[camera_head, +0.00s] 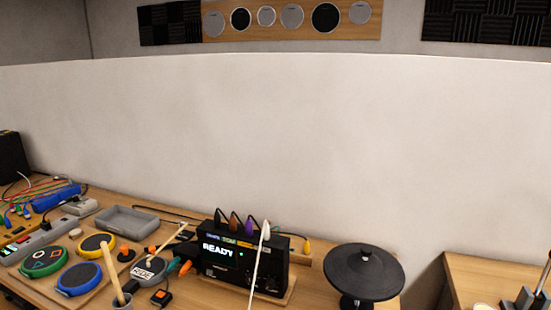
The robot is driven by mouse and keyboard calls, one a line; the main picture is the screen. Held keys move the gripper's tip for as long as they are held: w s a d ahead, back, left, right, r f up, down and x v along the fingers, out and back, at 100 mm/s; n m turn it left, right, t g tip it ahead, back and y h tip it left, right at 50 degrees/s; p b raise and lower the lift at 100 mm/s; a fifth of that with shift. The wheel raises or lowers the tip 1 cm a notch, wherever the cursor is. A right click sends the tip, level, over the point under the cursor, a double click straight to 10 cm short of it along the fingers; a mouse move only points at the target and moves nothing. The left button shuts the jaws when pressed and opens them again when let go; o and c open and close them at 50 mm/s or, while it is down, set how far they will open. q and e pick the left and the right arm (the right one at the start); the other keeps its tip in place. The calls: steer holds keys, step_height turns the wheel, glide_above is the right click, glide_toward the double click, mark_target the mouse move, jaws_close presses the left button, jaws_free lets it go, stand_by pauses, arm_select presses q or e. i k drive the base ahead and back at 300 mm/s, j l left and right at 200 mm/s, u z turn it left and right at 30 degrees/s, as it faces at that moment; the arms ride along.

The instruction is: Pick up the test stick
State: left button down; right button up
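A thinner pale stick (166,243) leans over the round grey pad marked RIDE (150,270). A long thin white rod or cable (259,262) rises in front of the black module; I cannot tell which it is. Neither of my grippers can be made out in the head view.
The black module (243,270) shows READY on its screen. Blue (79,279), yellow (97,245) and green-red (44,262) pads lie left. A grey tray (125,220) sits behind. A black cymbal-like pad (362,272) stands right, before a gap and another table (480,270).

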mark_target(103, 245)
steer(key=i+j+u, duration=0.1)
steer(key=j+u, duration=0.3)
steer(key=i+j+u, duration=0.15)
steer(key=u, duration=0.3)
